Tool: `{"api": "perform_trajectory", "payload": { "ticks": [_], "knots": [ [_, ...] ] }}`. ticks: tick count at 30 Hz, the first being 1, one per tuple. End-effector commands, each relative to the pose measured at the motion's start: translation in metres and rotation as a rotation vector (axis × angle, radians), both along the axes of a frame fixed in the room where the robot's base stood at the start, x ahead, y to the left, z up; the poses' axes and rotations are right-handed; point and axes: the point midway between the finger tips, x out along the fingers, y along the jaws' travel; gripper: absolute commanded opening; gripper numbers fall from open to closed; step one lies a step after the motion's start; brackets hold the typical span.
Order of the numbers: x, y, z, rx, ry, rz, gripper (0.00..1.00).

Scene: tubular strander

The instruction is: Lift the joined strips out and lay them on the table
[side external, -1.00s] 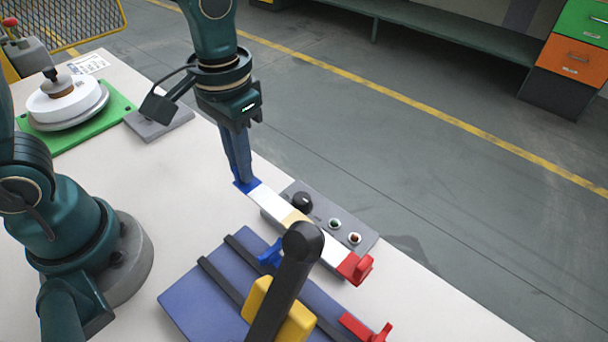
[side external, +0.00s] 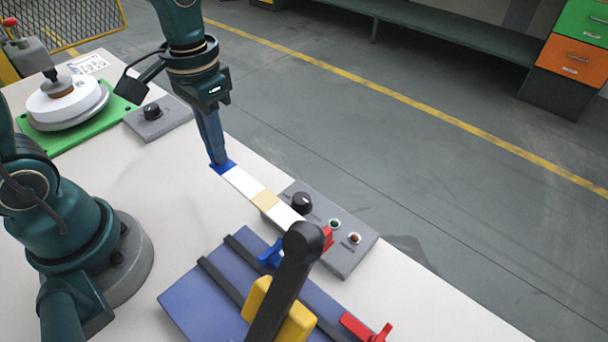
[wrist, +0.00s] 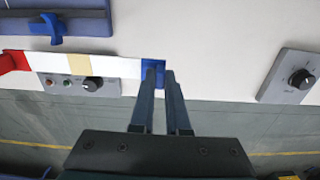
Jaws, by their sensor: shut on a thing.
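The joined strips (side external: 240,181) form one long white piece with a tan band (side external: 264,200) mid-length, a blue end and a red end. My gripper (side external: 221,164) is shut on the blue end; this also shows in the wrist view (wrist: 160,74). The strip reaches right from the gripper, across the view of the control box. Its red end (side external: 328,238) is partly hidden behind the black lever in the side view but shows in the wrist view (wrist: 14,62). The strip is off the blue fixture (side external: 195,291). I cannot tell its exact height above the table (side external: 165,205).
The black lever (side external: 280,290) and yellow block (side external: 258,297) stand over the fixture. A grey control box (side external: 345,259) with a knob and buttons sits by the table edge. A second knob box (side external: 170,124) and a green base (side external: 60,140) are further left. Table between is clear.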

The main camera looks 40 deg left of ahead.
Motion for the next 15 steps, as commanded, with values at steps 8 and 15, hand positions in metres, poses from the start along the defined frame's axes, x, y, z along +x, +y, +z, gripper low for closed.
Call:
{"api": "perform_trajectory", "payload": {
  "ticks": [8, 15],
  "knots": [
    [0.0, 0.017, 0.0, 0.0, 0.0, 0.003, 0.0],
    [-0.001, 0.03, 0.0, 0.0, 0.0, 0.003, 0.0]
  ]
}}
